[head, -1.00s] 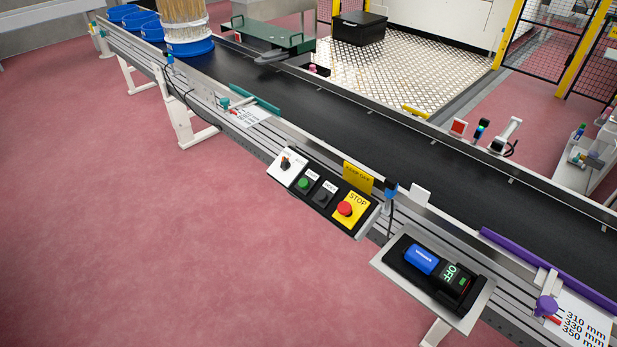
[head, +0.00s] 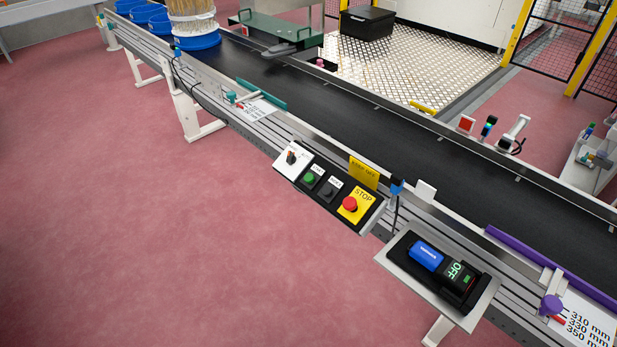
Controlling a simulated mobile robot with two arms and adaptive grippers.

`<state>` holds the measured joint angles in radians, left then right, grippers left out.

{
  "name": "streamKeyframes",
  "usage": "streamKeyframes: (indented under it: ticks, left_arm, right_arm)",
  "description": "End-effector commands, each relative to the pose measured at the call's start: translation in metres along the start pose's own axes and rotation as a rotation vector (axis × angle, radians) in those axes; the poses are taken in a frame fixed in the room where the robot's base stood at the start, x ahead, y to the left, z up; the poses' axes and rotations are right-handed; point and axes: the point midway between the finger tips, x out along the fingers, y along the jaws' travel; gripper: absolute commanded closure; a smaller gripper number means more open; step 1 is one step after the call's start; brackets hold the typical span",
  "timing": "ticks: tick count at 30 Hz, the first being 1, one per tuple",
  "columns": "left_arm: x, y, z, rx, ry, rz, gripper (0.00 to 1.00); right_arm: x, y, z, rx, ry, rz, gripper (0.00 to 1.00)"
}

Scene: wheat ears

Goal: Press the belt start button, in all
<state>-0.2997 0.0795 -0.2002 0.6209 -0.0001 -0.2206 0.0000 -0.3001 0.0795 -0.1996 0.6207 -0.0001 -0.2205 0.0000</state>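The control panel (head: 329,203) is fixed to the near side of the conveyor belt (head: 370,131). It carries a green button (head: 310,178), a black button (head: 327,194), a red STOP button (head: 350,204) on a yellow plate, and a rotary switch (head: 291,157) on a white plate. The labels beside the green and black buttons are too small to read surely. A drive unit (head: 427,254) with a blue part and a display reading OFF sits on a grey plate right of the panel. Neither of my grippers shows.
Blue tubs (head: 150,15) stand at the belt's far left end; a blue-based bundle of wheat ears (head: 192,18) is on the belt. A purple guide rail (head: 548,265) is at the right. The red floor (head: 150,240) before the conveyor is clear.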

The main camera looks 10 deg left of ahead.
Motion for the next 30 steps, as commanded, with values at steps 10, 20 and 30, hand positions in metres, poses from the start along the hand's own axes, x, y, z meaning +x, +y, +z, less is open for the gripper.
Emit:
streamKeyframes:
  ticks: [10, 20, 30]
  left_arm:
    - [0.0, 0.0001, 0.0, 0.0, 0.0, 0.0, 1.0]
    - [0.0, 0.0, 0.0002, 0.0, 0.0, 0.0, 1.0]
    - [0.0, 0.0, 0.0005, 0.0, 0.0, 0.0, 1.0]
  right_arm:
    - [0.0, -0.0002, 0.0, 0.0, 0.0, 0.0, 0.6]
    - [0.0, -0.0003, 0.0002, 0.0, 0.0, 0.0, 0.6]
    - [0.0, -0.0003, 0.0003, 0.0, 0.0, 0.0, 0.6]
